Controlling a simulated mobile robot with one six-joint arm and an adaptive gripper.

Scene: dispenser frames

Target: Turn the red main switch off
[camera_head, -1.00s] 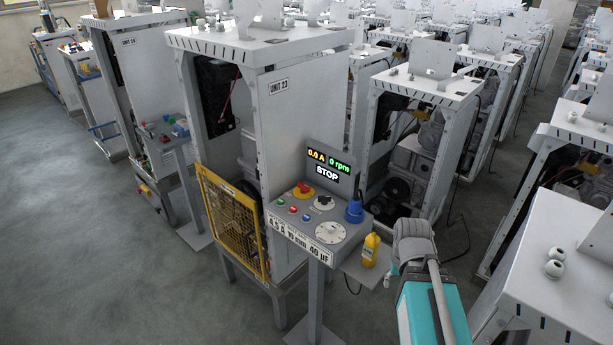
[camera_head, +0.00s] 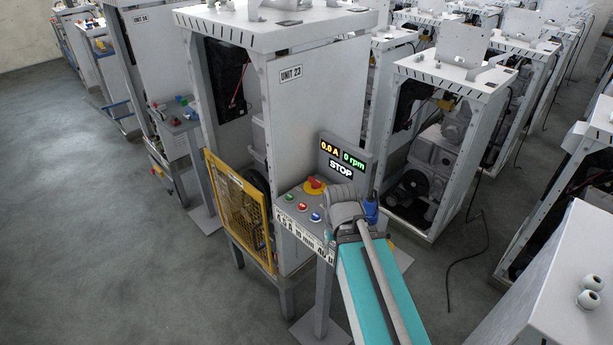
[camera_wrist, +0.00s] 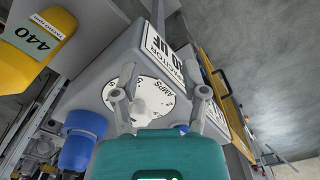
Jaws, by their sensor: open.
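The red main switch (camera_head: 314,183) is a red knob on a yellow round plate, on the sloped grey control panel (camera_head: 288,195) of Unit 23. It shows just left of my arm in the head view; I cannot make it out in the wrist view. My gripper (camera_wrist: 162,88) is open and empty, its two fingers apart over the panel's white AMPS dial (camera_wrist: 118,94). I cannot tell whether they touch it. In the head view my own arm hides the fingers and the dial. The display (camera_head: 341,160) reads 0.0 A, 0 rpm and STOP.
A blue connector (camera_wrist: 82,142) stands beside the dial, also seen in the head view (camera_head: 371,209). Green, red and blue buttons line the panel's left. A yellow mesh guard (camera_head: 236,212) fronts the cabinet. Floor at left is clear.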

